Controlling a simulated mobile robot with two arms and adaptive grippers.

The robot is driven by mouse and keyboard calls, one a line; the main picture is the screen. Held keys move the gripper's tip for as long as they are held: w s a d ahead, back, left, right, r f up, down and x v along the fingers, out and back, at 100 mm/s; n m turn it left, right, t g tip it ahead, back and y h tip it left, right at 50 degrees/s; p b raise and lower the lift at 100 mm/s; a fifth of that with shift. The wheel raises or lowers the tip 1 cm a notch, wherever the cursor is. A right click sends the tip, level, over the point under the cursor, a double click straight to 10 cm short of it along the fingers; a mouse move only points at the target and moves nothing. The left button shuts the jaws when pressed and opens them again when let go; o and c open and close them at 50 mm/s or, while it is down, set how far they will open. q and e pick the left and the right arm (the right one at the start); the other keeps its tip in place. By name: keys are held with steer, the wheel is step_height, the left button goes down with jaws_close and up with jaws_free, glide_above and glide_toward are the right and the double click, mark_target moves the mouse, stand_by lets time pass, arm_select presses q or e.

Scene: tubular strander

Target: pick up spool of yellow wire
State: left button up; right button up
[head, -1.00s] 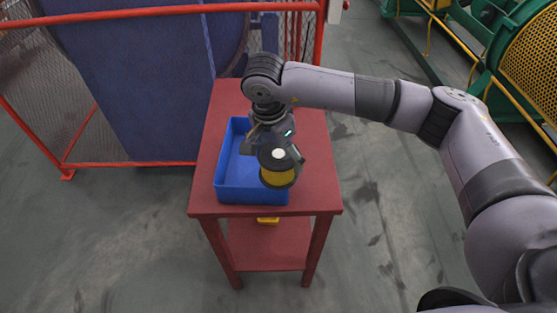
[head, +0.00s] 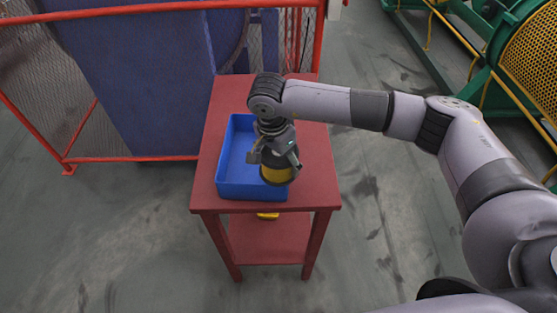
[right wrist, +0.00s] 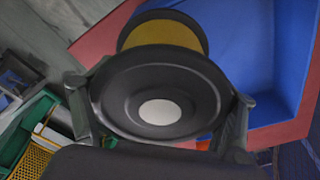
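The spool of yellow wire (head: 275,176) shows at the front right corner of the blue box (head: 232,160) in the head view. It has dark flanges. In the right wrist view the spool (right wrist: 165,33) fills the middle, its black flange with a pale centre facing the camera. What it rests on is hidden. My right gripper (head: 276,163) is over the spool, its fingers spread on either side. In the right wrist view the fingers stand beside the flange's left and right edges, and no firm grip shows. My left gripper is not in view.
The box stands on a red table (head: 318,165) with bare top to its right. A yellow object (head: 267,215) is on the lower shelf. A red-framed mesh fence (head: 120,160) is behind left, green machinery (head: 520,85) at the right. Grey floor is open in front.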

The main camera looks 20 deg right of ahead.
steer(key=c, duration=0.8)
steer(key=shift+c, duration=1.2)
steer(key=shift+r, duration=0.1)
